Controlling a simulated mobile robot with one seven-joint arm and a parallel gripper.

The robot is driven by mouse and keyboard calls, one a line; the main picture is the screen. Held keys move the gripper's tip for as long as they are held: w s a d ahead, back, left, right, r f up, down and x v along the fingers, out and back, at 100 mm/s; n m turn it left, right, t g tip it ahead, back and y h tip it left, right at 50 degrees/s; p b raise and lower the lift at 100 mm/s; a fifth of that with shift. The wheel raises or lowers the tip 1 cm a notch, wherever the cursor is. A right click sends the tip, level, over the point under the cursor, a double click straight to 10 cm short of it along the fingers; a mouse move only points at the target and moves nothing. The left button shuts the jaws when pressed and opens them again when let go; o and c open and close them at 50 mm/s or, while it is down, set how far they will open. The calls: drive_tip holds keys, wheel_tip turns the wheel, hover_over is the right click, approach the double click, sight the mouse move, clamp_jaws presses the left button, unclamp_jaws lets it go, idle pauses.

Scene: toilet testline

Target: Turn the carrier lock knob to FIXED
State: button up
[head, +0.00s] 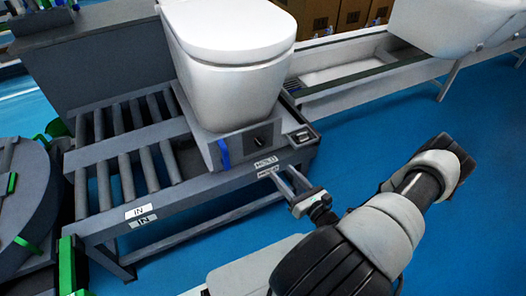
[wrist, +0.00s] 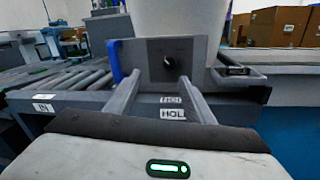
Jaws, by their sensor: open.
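The carrier lock knob (head: 258,141) is a small dark knob on the grey front panel of the carrier (head: 212,140) under a white toilet. In the wrist view the knob (wrist: 168,62) sits near the middle of the panel (wrist: 150,50), with a pale pointer mark; the print around it is too small to read. My gripper (head: 282,178) is open and empty, in front of and below the panel, apart from the knob. In the wrist view its two fingers (wrist: 157,88) reach toward the panel, one to each side below the knob.
A blue piece (head: 223,153) stands at the panel's left edge. The roller conveyor (head: 130,170) bears IN and HOLD labels; its edge runs below the panel. A dark box (head: 302,136) sits right of the carrier. Blue floor at right is free.

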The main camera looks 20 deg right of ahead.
sight(262, 145)
drive_tip(key=shift+m+h, duration=0.8)
drive_tip(key=w+b, duration=0.1)
drive_tip(key=w, duration=0.4)
drive_tip(key=w+f+b, duration=0.1)
drive_tip(key=w, duration=0.5)
drive_tip(key=w+f+b, duration=0.1)
drive_tip(key=w, duration=0.5)
drive_tip(key=shift+a, duration=0.2)
drive_tip(key=shift+s, duration=0.1)
drive_tip(key=c, duration=1.1)
